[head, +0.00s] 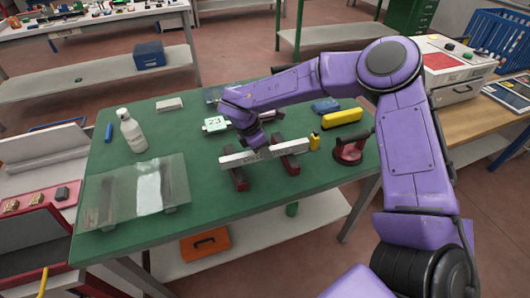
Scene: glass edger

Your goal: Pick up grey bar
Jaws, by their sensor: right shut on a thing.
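The grey bar (236,159) is a long pale bar with dark markings on its side. It lies across two dark red supports (239,180) on the green table (205,202), or just above them; I cannot tell whether it still touches them. My right gripper (257,147) reaches down from above onto the middle of the bar and is shut on it. The fingertips are small and partly hidden by the bar and the wrist. My left gripper is not in view.
A glass sheet (110,205) lies at the table's left, with a white bottle (131,131) behind it. The front middle of the table is clear.

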